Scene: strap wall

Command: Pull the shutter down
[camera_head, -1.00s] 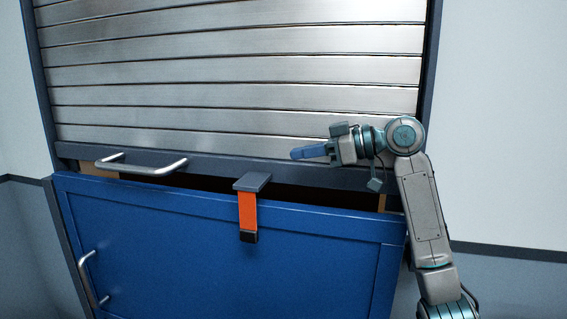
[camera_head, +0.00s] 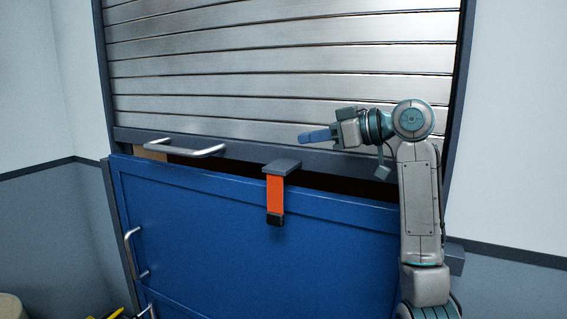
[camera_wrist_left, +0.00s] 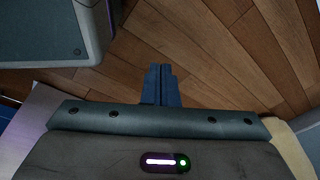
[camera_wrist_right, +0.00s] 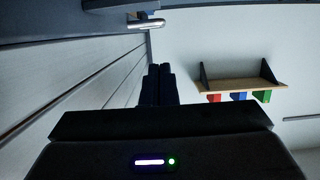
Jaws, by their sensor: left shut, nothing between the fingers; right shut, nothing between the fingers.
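The shutter (camera_head: 270,85) is made of grey metal slats and covers the upper part of the opening. Its dark bottom bar carries a silver handle (camera_head: 186,150) at the left and a bracket with an orange strap (camera_head: 275,193) near the middle. A dark gap shows between the bottom bar and the blue panel below.
The blue cabinet front (camera_head: 220,235) below has a vertical silver handle (camera_head: 135,255) on its left side. A yellow and black object (camera_head: 117,314) lies at lower left.

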